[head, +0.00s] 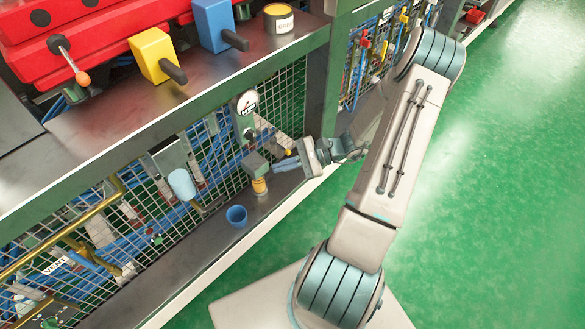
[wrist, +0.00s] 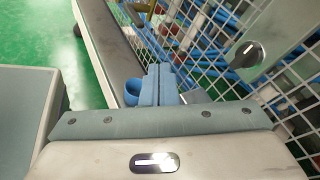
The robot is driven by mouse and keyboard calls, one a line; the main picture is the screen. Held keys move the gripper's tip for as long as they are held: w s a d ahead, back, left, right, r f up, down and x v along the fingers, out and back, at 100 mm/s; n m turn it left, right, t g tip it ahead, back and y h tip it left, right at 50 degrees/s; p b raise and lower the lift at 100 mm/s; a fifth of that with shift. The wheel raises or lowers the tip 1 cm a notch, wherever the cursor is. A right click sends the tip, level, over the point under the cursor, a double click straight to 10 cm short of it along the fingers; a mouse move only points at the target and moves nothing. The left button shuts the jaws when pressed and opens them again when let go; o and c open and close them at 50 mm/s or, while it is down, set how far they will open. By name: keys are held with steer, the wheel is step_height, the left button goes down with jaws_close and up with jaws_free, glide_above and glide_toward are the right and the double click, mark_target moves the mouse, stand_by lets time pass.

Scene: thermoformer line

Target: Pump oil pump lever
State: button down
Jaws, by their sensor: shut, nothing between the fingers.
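A small pump-like unit (head: 254,163) with a dark green block on top and an amber reservoir (head: 259,186) below stands on the lower shelf, against the mesh. I take it for the oil pump; its lever cannot be clearly told apart. My gripper (head: 275,168) is right beside the block, its blue fingers pointing left towards it. Whether they touch cannot be told. In the wrist view the fingers (wrist: 157,72) are together and empty, and they hide most of what lies ahead. A grey piece (wrist: 195,97) shows just right of them.
A blue cup (head: 237,216) stands on the lower shelf, also visible in the wrist view (wrist: 133,90). A gauge (head: 247,102) and a black knob (wrist: 247,55) sit by the mesh. The upper shelf holds yellow (head: 153,54) and blue (head: 212,25) lever boxes. Green floor (head: 480,200) is clear at right.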

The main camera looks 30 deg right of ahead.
mark_target(282, 147)
steer(key=w+d+f+m+t+h+b, duration=0.1)
steer(key=d+f+m+t+h+b, duration=0.2)
steer(key=f, duration=0.8)
steer(key=w+d+f+m+t+h+b, duration=0.1)
steer(key=d+f+m+t+h+b, duration=0.3)
steer(key=d+f+m+t, duration=0.5)
step_height(282, 147, down, 3)
steer(key=m+t+b, duration=0.2)
steer(key=m+t, duration=0.1)
steer(key=m, duration=0.1)
steer(key=shift+h+b, duration=0.3)
steer(key=shift+b, duration=0.05)
steer(key=shift+w+r, duration=0.1)
steer(key=shift+r, duration=0.05)
steer(key=b+x, duration=0.3)
steer(key=x, duration=0.7)
steer(key=shift+r+b, duration=0.7)
steer(key=shift+r, duration=1.4)
steer(key=shift+d+r, duration=0.1)
